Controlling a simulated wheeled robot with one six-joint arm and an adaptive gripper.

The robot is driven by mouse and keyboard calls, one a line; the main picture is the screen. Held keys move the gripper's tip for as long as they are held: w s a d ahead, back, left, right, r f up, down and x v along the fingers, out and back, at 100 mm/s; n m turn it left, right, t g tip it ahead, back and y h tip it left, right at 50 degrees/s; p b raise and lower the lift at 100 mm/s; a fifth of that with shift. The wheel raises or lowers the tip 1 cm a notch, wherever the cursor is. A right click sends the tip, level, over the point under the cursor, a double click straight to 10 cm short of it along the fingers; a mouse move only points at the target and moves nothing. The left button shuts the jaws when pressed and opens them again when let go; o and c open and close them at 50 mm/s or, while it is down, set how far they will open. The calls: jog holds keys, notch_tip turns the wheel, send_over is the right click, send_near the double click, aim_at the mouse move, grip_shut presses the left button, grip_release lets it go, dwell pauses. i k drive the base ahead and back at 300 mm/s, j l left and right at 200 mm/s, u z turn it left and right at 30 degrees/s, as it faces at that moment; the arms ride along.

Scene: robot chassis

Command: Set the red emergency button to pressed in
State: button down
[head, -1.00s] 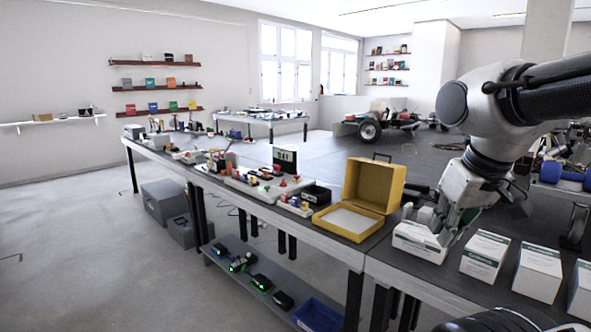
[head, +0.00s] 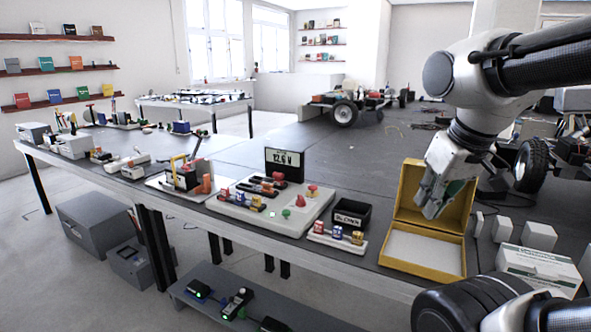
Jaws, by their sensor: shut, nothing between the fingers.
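Two red knobs or buttons stand on a light control panel (head: 262,222) on the bench: one mushroom-shaped (head: 312,188) at the panel's right edge, and a cone-shaped one (head: 300,200) just in front of it. I cannot tell which is the emergency button, or whether either is pressed in. My gripper (head: 430,208) is shut and empty, pointing down in front of the open yellow case, well to the right of the panel.
The yellow case (head: 432,249) stands open right of the panel. A black bin (head: 352,214) and a small block tray (head: 338,241) lie between them. A green button (head: 286,213) and a voltage display (head: 285,160) are on the panel. White boxes (head: 538,265) stand at right.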

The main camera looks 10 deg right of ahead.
aim_at(313, 187)
jog(key=i+j, duration=0.25)
jog(key=i+j+z, duration=0.15)
jog(key=j, duration=0.25)
jog(key=i+j, duration=0.25)
jog(key=i+j+z, duration=0.15)
jog(key=j, duration=0.25)
jog(key=i, duration=0.05)
